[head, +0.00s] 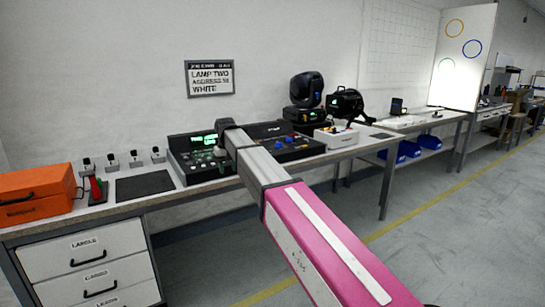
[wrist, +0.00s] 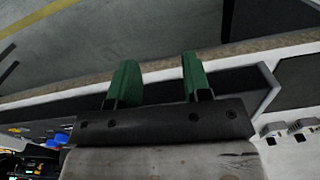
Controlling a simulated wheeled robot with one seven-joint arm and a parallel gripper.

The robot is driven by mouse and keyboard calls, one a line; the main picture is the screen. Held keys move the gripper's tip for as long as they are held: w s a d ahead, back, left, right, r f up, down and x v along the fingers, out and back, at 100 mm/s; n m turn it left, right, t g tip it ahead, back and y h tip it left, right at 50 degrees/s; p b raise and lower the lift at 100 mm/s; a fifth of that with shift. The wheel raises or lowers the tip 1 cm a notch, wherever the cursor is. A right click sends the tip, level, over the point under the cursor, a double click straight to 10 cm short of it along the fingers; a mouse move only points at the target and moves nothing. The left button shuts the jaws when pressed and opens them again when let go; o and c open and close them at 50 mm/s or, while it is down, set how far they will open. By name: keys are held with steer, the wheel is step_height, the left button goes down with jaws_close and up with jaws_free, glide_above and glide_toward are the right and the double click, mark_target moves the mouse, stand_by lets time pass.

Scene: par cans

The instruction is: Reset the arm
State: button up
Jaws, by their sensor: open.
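My arm reaches out over the bench in the head view, its pink link low and its grey link ending above a lighting desk (head: 195,158). My gripper (wrist: 160,80) shows in the wrist view as two green fingers spread well apart on a dark bar. Nothing is between the fingers. Behind them lie the bench's front edge and the floor. In the head view the arm's end covers part of the desk, and I cannot tell the exact finger gap there.
The bench (head: 130,206) carries an orange toolbox (head: 36,194), a dark mat (head: 145,186), a second console (head: 285,140), a white control box (head: 336,136) and a moving-head lamp (head: 305,90). Floor (head: 450,205) is clear at right.

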steer(key=s+d+f+m, duration=0.1)
steer(key=s+d+f, duration=0.3)
steer(key=d+f, duration=0.65)
steer(key=s+d+f+m, duration=0.2)
steer(key=s+d+f, duration=0.3)
steer(key=d+f, duration=0.5)
steer(key=s+d+f+m, duration=0.1)
steer(key=s+d+f, duration=0.4)
steer(key=s+d, duration=0.2)
steer(key=s+d+f+m, duration=0.1)
steer(key=s+d+f, duration=0.4)
steer(key=s+d, duration=0.2)
steer(key=d, duration=0.2)
steer(key=shift+s+d, duration=0.35)
steer(key=shift+s, duration=0.05)
